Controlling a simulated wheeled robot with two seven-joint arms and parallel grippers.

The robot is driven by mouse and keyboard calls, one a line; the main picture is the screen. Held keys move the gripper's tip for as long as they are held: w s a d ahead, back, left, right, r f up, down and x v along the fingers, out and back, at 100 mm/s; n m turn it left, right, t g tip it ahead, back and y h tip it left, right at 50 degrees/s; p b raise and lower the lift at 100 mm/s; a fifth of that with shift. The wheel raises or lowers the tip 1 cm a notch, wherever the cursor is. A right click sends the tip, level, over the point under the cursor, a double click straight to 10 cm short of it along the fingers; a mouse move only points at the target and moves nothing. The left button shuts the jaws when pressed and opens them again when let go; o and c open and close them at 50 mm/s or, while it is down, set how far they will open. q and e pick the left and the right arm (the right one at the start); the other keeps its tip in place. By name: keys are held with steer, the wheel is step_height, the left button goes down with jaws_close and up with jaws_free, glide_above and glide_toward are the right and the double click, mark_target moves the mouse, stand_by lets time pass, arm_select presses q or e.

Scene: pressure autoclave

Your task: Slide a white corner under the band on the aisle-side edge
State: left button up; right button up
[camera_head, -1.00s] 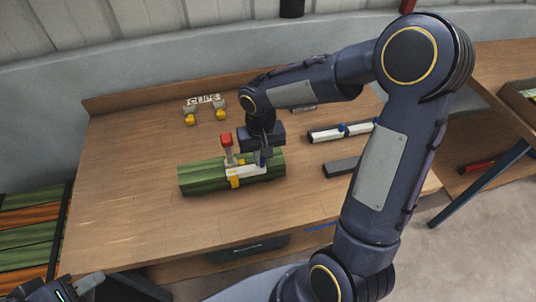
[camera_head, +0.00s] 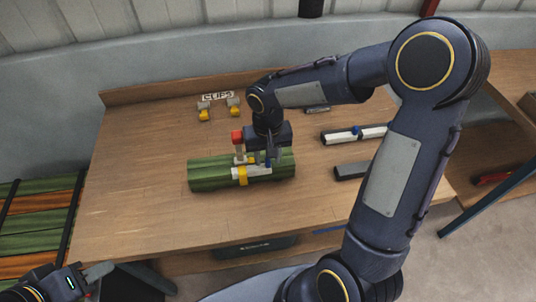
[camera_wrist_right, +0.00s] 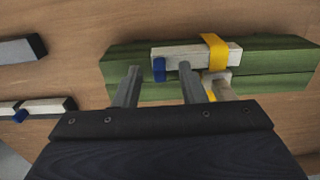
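A green bundle (camera_head: 205,176) lies on the wooden table. A yellow band (camera_wrist_right: 213,45) crosses a white corner (camera_wrist_right: 185,56) lying along the bundle's near edge in the head view. The band lies over the corner toward one end; a blue tab (camera_wrist_right: 159,70) is at the other end. My right gripper (camera_wrist_right: 160,76) is just above the bundle, its two fingers apart on either side of the tab, with visible gaps. A red-topped upright piece (camera_head: 237,137) stands on the bundle; a second pale piece (camera_wrist_right: 217,86) is partly hidden by a finger. My left gripper (camera_head: 75,282) is at the lower left, cut off.
Another white corner with a blue tab (camera_head: 355,134) and a dark bar (camera_head: 352,171) lie to the right. Two yellow-and-grey clips (camera_head: 219,109) sit by the CLIPS label at the back. The table's left and front areas are clear.

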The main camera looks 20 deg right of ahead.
step_height(320, 180, up, 7)
steer(key=shift+r, duration=0.45)
steer(key=shift+s+d+r, duration=0.1)
steer(key=shift+s, duration=0.05)
steer(key=s+r+n+t+y, duration=0.1)
steer(key=s+t, duration=0.4)
steer(key=s, duration=1.3)
steer(key=r+y, duration=0.1)
steer(key=y, duration=0.1)
steer(key=shift+d+r+t+y, duration=0.15)
steer(key=shift+d+t+y, duration=0.15)
steer(key=shift+y, duration=0.1)
